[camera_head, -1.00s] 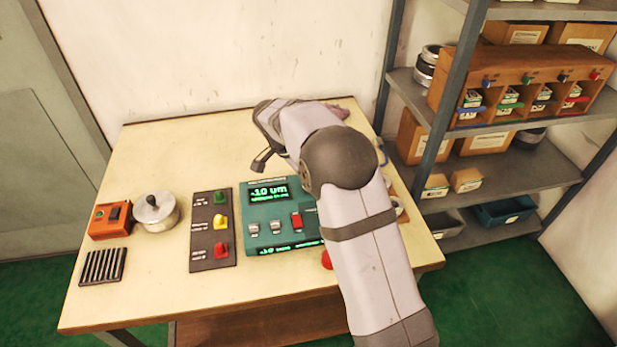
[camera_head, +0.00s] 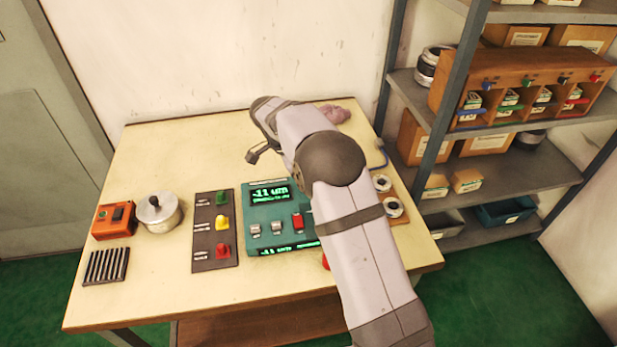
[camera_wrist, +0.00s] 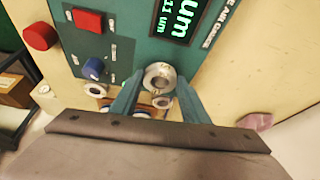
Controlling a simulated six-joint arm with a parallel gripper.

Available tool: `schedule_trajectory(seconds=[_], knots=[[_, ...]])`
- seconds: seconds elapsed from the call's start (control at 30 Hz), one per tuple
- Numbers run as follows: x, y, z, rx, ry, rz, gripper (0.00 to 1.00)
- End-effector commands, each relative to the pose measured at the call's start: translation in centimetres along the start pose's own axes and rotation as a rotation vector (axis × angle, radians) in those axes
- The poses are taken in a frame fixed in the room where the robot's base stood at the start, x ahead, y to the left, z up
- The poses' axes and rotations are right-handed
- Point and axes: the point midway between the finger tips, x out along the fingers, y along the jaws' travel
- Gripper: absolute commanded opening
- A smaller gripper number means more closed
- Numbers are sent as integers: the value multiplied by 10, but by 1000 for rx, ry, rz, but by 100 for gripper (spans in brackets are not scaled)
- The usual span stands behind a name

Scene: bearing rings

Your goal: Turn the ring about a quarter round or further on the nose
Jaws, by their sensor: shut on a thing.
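The nose is not clearly visible behind the ring. In the head view the gauge unit (camera_head: 258,222) stands mid-table with a lit green display. My arm hides the ring and the fingertips there.
A wooden board with two rings (camera_head: 393,208) lies right of my arm. A pink cloth (camera_head: 335,114) lies at the back. A three-button panel (camera_head: 212,255), a metal pot (camera_head: 158,213) and an orange box (camera_head: 113,220) stand left. The table's back left is clear.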

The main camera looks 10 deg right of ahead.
Motion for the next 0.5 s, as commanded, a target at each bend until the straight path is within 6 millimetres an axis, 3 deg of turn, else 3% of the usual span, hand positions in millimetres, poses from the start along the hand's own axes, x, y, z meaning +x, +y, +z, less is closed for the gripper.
schedule_trajectory(seconds=[0.03, 0.5], knots=[[10, 9, 0, -2, 3, 35, 9], [8, 8, 0, 102, 5, 77, 9]])
